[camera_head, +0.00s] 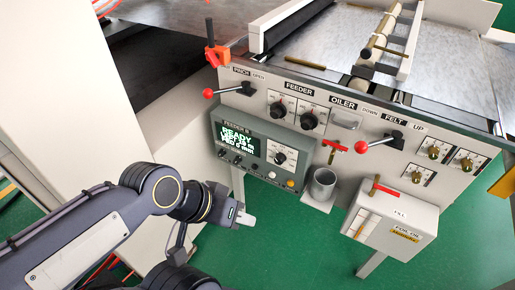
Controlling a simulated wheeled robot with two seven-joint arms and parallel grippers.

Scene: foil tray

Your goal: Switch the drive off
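No label reading "drive" is legible. A grey-green control box (262,148) hangs on the machine front. Its lit display (236,139) shows "READY" and smaller text I cannot fully read. The box carries a dial knob (280,158), small dark knobs (238,159), and a yellow button (290,184) at its lower right. My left gripper (247,219) is below and left of the box, apart from it, pointing right. It looks empty, but its finger gap is too small to make out. My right gripper is not in view.
Red-ball levers stand out from the panel at the left (208,93) and right (361,147). Two black feeder dials (309,120) sit between them. A metal cup (322,184) and a white oil box (390,222) with a red valve handle are at the lower right. Green floor is open below.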

